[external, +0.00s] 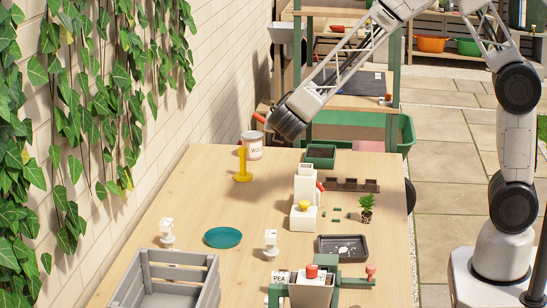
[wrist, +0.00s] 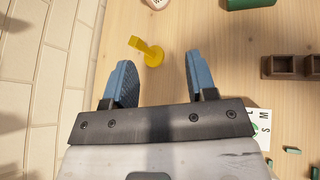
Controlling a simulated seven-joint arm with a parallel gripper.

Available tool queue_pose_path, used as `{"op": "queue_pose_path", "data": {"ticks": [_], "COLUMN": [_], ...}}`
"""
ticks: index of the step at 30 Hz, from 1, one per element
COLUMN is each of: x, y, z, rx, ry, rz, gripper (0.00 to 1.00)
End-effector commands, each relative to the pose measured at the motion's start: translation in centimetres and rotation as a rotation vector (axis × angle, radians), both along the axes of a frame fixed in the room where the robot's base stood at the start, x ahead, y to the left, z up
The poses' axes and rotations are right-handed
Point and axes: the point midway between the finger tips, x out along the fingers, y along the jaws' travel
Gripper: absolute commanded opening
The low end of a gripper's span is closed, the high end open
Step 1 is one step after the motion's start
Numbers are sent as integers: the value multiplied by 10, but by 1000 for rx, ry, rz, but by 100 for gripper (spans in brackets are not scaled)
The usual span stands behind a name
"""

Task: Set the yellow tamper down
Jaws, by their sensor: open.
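The yellow tamper (external: 243,165) stands upright on the wooden table near its far left part, with its round foot on the wood. In the wrist view the tamper (wrist: 153,54) shows beyond and between the blue fingertips, apart from both. My gripper (wrist: 158,64) is open and empty, its fingers spread wide. In the external view my arm reaches in from the upper right and its dark wrist joint is above the far end of the table; I cannot make out the fingers there.
A labelled can (external: 252,145) stands just behind the tamper. A green tray (external: 320,156), a brown seed tray (external: 352,185) and a white dispenser (external: 304,212) are to the right. A teal saucer (external: 222,237) and a grey crate (external: 168,285) are nearer. Table around the tamper's front is clear.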

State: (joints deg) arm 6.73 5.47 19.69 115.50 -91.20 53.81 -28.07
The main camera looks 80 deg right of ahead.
Motion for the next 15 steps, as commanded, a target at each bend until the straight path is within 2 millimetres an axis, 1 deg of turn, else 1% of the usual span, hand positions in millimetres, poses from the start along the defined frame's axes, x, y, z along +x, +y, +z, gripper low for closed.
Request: {"op": "queue_pose_path", "data": {"ticks": [1, 6, 15], "x": [-13, -56, -133], "y": [4, 18, 51], "z": [11, 39, 76], "rx": [28, 141, 345], "ry": [-30, -134, -307], "rz": [-34, -168, -400], "gripper": [52, 52, 52]}}
